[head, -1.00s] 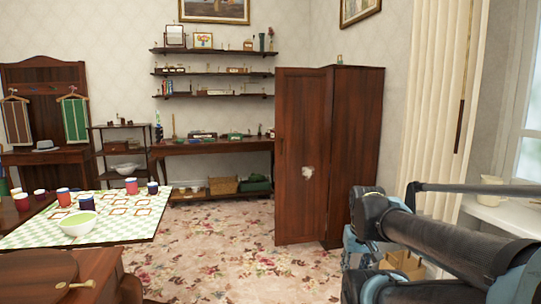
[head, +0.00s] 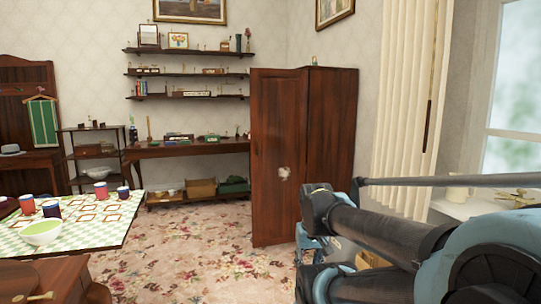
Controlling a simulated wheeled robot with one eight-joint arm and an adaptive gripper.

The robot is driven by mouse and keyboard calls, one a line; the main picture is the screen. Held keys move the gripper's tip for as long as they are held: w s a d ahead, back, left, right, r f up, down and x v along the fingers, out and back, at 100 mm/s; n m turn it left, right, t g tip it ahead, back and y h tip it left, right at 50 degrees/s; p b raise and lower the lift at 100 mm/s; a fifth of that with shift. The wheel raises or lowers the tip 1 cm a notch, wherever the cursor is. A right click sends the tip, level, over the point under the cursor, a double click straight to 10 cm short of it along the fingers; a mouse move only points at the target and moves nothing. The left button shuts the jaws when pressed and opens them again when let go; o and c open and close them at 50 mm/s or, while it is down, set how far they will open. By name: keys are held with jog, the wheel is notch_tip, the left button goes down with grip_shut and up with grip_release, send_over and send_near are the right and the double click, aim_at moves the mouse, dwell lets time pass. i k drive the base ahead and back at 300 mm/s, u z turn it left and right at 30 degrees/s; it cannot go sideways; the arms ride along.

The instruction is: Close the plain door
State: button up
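A tall dark brown wooden wardrobe (head: 335,130) stands in the corner right of centre in the head view. Its plain door (head: 277,120) shows as a flat panel on the left, apparently swung open to the left. A pale whitish patch (head: 284,173) is on the door a little below mid-height. My arm reaches in from the lower right, and its dark links cover the lower right of the wardrobe in the picture. My gripper is not in view. I cannot tell whether any part of my arm touches the door.
A checked table (head: 120,240) with cups and a bowl (head: 41,232) stands at the left. A long side table (head: 190,147) is behind, under wall shelves (head: 190,52). The flowered carpet (head: 200,235) before the door is clear. A curtain and window are at the right.

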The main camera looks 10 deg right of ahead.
aim_at(278, 97)
jog(key=i, duration=0.9)
jog(key=z, duration=0.1)
jog(key=k, duration=1.3)
jog(key=z, duration=0.5)
jog(key=i, duration=1.75)
jog(key=u, duration=0.5)
